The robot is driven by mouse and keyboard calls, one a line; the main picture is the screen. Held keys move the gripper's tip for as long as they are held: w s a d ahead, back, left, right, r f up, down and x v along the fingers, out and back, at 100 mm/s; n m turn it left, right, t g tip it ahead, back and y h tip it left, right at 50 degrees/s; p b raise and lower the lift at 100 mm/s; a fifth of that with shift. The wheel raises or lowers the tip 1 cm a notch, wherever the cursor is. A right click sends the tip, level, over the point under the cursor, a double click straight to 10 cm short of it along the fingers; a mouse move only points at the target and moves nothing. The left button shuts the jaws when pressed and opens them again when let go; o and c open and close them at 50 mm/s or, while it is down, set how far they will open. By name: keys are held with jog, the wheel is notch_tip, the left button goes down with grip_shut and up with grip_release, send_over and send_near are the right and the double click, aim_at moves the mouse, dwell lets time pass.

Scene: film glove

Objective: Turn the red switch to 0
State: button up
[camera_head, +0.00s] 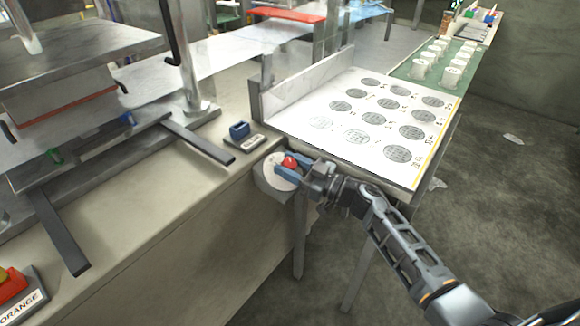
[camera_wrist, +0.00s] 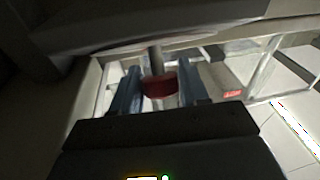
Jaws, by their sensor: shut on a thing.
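The red switch (camera_head: 289,162) is a small red knob on a round pale plate (camera_head: 275,180), fixed at the front edge of the bench. My gripper (camera_head: 287,164) reaches it from the right, with its blue fingers around the knob. In the wrist view the red switch (camera_wrist: 159,86) sits between the two blue fingers of my gripper (camera_wrist: 160,92), which is shut on it. The markings on the plate are too small to read, so I cannot tell which position the switch points to.
A blue block-shaped part (camera_head: 239,130) with a small label stands on the bench left of the switch. A white board with round dark prints (camera_head: 345,122) lies just behind my gripper. A press (camera_head: 85,60) with dark bars stands at left. A red button box (camera_head: 14,290) labelled ORANGE is at lower left.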

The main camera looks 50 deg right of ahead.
jog(key=o, duration=1)
jog(key=shift+c, duration=0.2)
jog(key=shift+r+h+p, duration=0.1)
jog(key=shift+h+p, duration=0.3)
jog(key=shift+r+m+h+p, duration=0.15)
jog(key=shift+m+h+p, duration=0.85)
jog(key=shift+m+p, duration=0.15)
jog(key=shift+m+h+p, duration=0.6)
jog(key=shift+m+h, duration=0.05)
jog(key=shift+h, duration=0.05)
jog(key=shift+f+m+h, duration=0.3)
jog(key=shift+m+h, duration=0.7)
jog(key=shift+h, duration=0.1)
jog(key=shift+f+m+h+b, duration=0.15)
jog(key=shift+m+h+b, duration=0.85)
jog(key=shift+h+b, duration=0.25)
jog(key=shift+m+g+b, duration=0.3)
jog(key=shift+b, duration=0.15)
